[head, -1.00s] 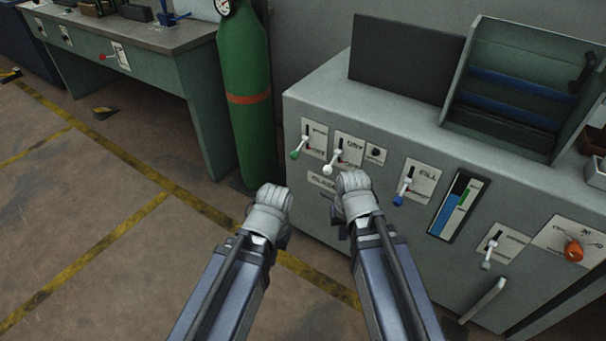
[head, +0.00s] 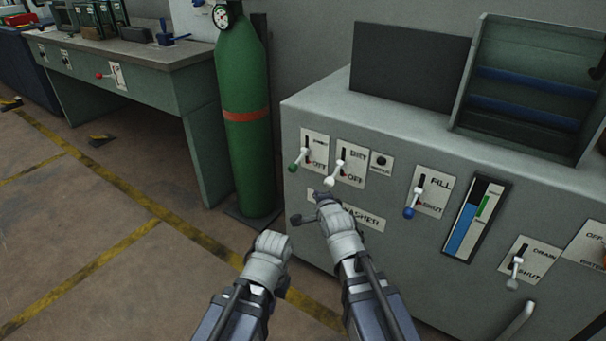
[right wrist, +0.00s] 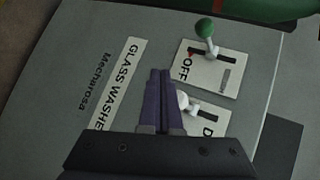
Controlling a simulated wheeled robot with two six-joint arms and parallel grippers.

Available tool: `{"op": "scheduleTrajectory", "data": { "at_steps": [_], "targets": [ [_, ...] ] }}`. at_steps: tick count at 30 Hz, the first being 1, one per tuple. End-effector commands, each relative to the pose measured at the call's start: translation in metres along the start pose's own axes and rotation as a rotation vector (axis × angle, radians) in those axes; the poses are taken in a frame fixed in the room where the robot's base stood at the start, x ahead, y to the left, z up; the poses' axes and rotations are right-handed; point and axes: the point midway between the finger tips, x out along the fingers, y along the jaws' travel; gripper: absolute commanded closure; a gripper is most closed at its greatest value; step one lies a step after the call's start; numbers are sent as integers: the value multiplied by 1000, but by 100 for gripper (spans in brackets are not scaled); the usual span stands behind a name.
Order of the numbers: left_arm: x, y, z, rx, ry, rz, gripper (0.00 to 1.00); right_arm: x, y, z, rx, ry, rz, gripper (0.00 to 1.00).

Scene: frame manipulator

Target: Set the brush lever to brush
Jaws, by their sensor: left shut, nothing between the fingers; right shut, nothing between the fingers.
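A lever with a green knob (head: 292,167) stands out from the leftmost plate of the grey glass washer's front. That plate reads OFF at its lower end; the small upper word is too blurred to read. The lever's green knob (right wrist: 204,28) is near the top of the right wrist view. My right gripper (head: 297,219) is shut and empty, in front of the washer below this lever and apart from it. Its closed fingers (right wrist: 160,72) show in the wrist view. My left gripper (head: 272,243) is shut and empty, lower left of the right one, in free air.
A white-knobbed lever marked DRY (head: 330,181) sits just right of the green one. A blue-knobbed FILL lever (head: 410,212) and a DRAIN lever (head: 512,283) are farther right. A green gas cylinder (head: 245,150) stands left of the washer.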

Motion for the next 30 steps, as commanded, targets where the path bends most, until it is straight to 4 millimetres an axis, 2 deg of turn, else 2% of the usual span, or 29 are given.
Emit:
{"op": "scheduleTrajectory", "data": {
  "at_steps": [3, 9, 23, 30],
  "targets": [
    [0, 0, 0, 0, 0, 0, 100, 0, -20, 11, 121, -24, -87, 100],
    [0, 0, 0, 0, 0, 0, 100, -1, -38, 20, 239, -57, -164, 100],
    [0, 0, 0, 0, 0, 0, 100, -1, -41, 21, 259, -63, -176, 100],
    [5, 1, 0, 1, 0, 0, 100, 16, -44, 22, 259, -63, -176, 100]
  ]
}}
